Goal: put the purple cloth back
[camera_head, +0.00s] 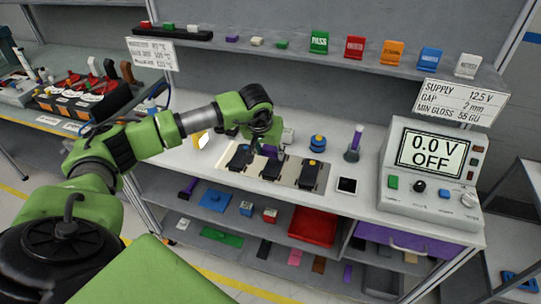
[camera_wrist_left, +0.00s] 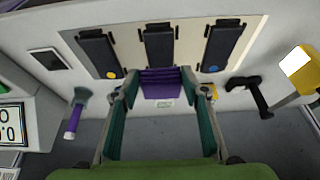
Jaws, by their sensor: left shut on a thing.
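The purple cloth (camera_wrist_left: 158,82) is a small folded piece between the fingertips of my left gripper (camera_wrist_left: 158,76) in the left wrist view. My left gripper is shut on it. In the head view my left gripper (camera_head: 262,146) reaches down at the back edge of the pale panel (camera_head: 233,176), behind its black modules. The cloth is largely hidden there by the gripper. In the wrist view the cloth is in line with the middle black module (camera_wrist_left: 159,45); I cannot tell whether it touches the bench. My right gripper is not in view.
A purple-handled tool (camera_head: 355,143), a blue round knob (camera_head: 318,142) and a meter reading 0.0 V OFF (camera_head: 433,160) stand on the bench to the right. A yellow device (camera_head: 202,140) is at left. The upper shelf (camera_head: 455,83) holds several coloured blocks.

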